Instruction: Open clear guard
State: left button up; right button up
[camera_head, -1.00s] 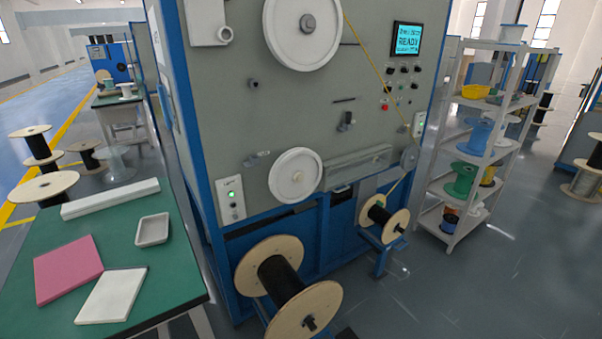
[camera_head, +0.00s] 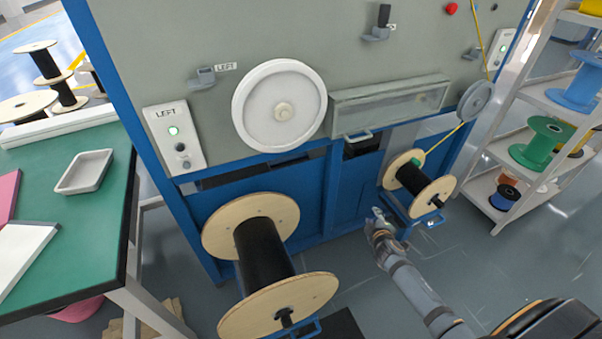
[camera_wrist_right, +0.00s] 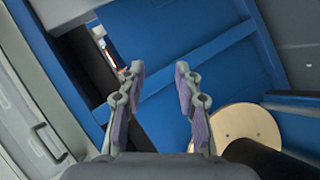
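The clear guard (camera_head: 395,103) is a long see-through box on the grey machine front, between the white wheel and the small grey wheel. It looks closed, with a light handle (camera_head: 358,135) at its lower edge. The handle also shows at the left of the right wrist view (camera_wrist_right: 48,142). My right gripper (camera_head: 377,213) is below the guard, in front of the blue frame and apart from the handle. In the right wrist view its two fingers (camera_wrist_right: 160,75) are spread with nothing between them. My left gripper is not in view.
A large black-cable spool (camera_head: 262,260) stands at the front left, and a smaller spool (camera_head: 412,177) sits right beside my right gripper. A green table (camera_head: 70,225) is at left. A shelf (camera_head: 530,100) with spools is at right.

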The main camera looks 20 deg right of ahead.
jog(key=w+a+r+n+t+h+b, duration=0.1)
jog(key=w+r+n+t+b, duration=0.15)
jog(key=r, duration=0.45)
jog(key=w+a+r+n+t+b, duration=0.1)
jog(key=w+r+t+b, duration=0.15)
jog(key=r, duration=0.35)
jog(key=n+t+b, duration=0.1)
jog(key=t, duration=0.1)
send_near(360, 139)
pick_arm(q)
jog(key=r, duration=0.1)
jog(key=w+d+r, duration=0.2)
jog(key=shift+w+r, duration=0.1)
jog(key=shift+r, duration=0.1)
pick_arm(e)
jog(key=x, duration=1)
jog(key=shift+w+d+f, duration=0.15)
jog(key=shift+w+d, duration=0.15)
jog(key=shift+w, duration=0.05)
grip_shut()
